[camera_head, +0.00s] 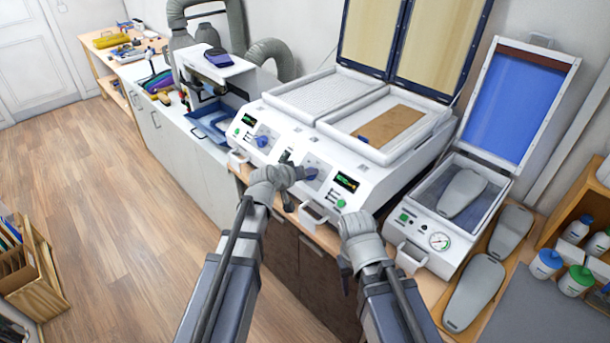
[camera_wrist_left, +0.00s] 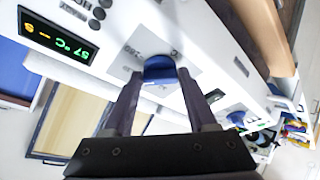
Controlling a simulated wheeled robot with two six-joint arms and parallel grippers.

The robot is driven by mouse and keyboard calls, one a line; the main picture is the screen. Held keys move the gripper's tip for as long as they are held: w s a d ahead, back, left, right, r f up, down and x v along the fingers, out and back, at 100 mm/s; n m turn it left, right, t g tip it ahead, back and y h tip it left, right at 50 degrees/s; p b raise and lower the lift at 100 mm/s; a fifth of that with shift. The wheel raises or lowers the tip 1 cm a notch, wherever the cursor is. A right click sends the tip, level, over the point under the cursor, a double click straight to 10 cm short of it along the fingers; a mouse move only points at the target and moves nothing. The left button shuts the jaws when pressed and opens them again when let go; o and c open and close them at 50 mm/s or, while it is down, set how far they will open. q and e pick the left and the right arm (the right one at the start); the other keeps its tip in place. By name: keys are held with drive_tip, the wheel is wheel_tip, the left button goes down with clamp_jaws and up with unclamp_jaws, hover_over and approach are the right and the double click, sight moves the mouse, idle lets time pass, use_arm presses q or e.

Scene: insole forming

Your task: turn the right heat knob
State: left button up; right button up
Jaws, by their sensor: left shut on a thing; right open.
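The right heat knob (camera_wrist_left: 160,69) is a blue knob on the white heater's front panel. In the left wrist view, the two fingers of my left gripper (camera_wrist_left: 160,84) are closed on either side of it. In the head view, my left gripper (camera_head: 304,174) reaches the panel and partly covers this knob (camera_head: 312,172). My right gripper (camera_head: 350,262) is open and empty, low in front of the counter, apart from the panel. Its fingers are partly hidden by its own wrist. A green readout (camera_wrist_left: 58,39) beside the knob shows about 57 °C.
The left heat knob (camera_head: 262,141) is on the same panel, left of my left gripper. A white press (camera_head: 420,232) with a raised blue lid stands to the right. Grey insole shapes (camera_head: 474,292) lie on the counter.

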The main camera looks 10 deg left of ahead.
use_arm(q)
drive_tip(key=shift+s, duration=0.1)
drive_tip(key=o, duration=1.4)
drive_tip(key=shift+c, duration=0.2)
drive_tip(key=p+v, duration=0.4)
drive_tip(key=v, duration=0.3)
drive_tip(key=shift+s+r, duration=0.25)
drive_tip(key=shift+a, duration=0.1)
